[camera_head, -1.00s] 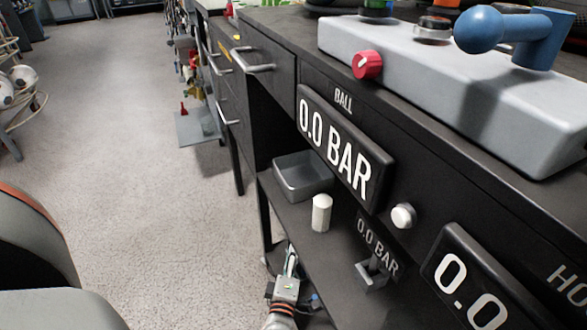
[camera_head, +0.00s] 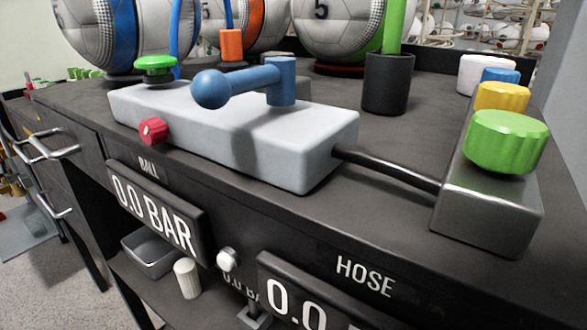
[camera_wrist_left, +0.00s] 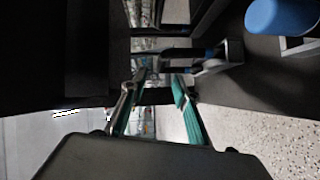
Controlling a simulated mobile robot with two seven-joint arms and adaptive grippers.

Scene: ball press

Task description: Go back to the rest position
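My left gripper (camera_wrist_left: 158,90) shows only in the left wrist view. Its two teal-padded fingers stand apart with nothing seen held between them. Neither gripper shows in the head view now, and my right gripper is in no view. In the head view, the grey press box (camera_head: 235,125) with a blue lever (camera_head: 240,85) and a red knob (camera_head: 153,131) sits on the dark workbench (camera_head: 330,215). The "BALL" display (camera_head: 155,215) on the bench front reads 0.0 BAR.
A metal block (camera_head: 490,205) with green (camera_head: 505,140) and yellow knobs stands at right, joined by a black hose (camera_head: 390,168). Several balls (camera_head: 345,25) stand behind. Drawer handles (camera_head: 45,150) stick out at left. A shelf below holds a grey tray (camera_head: 150,252) and a white cylinder (camera_head: 187,278).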

